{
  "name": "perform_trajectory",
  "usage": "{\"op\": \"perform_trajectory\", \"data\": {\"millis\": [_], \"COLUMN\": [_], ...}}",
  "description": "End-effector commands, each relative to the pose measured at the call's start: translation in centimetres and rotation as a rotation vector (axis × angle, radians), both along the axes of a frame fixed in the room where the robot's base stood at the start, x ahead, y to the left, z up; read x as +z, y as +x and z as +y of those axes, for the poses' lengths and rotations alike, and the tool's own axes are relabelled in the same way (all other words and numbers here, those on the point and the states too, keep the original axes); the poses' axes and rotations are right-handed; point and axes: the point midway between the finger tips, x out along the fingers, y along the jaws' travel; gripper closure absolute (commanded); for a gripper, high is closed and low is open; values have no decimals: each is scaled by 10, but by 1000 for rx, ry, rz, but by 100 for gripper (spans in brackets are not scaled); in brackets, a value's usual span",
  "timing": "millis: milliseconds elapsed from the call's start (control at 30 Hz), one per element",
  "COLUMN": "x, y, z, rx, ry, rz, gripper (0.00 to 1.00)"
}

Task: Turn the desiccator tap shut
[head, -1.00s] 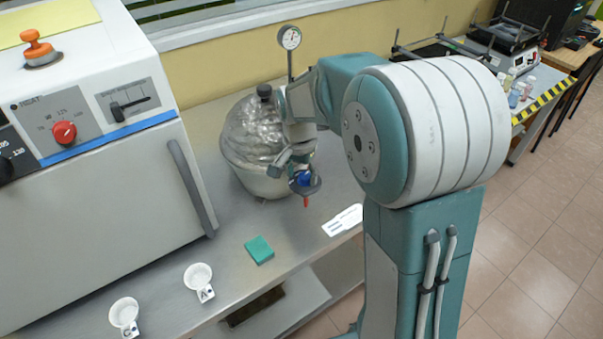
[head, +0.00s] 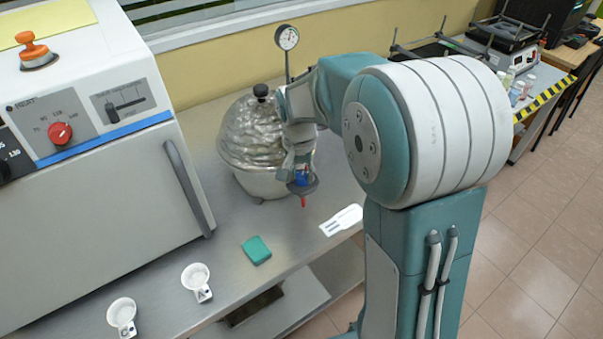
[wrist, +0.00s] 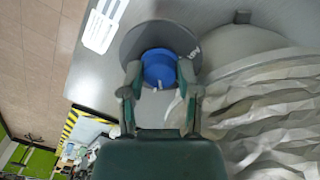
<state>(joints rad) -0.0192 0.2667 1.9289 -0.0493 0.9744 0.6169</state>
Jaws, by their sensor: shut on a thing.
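The desiccator (head: 262,180) is a rounded vessel on the bench, with a crinkled silvery cover and a black knob on top. Its tap shows a blue body (head: 301,179), a dark grey disc (head: 312,188) and a red tip (head: 303,201) pointing towards the bench front. My gripper (head: 297,172) is at the tap, on the desiccator's right front side. In the wrist view, my gripper (wrist: 160,84) has one finger on each side of the blue tap part (wrist: 158,67), shut on it. The crinkled cover (wrist: 265,120) is close by on the right.
A white oven (head: 90,210) stands at left. A dial gauge (head: 287,38) rises behind the desiccator.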

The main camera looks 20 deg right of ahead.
Motion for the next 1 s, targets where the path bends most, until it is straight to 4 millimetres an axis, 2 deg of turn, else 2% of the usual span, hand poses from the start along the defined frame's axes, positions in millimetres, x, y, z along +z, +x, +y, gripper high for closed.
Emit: {"op": "perform_trajectory", "data": {"millis": [600,1000], "x": [0,0], "y": [1,1], "z": [1,1], "rx": [561,774], "ry": [-1,0], "rz": [-5,-6], "gripper": [100,100]}}
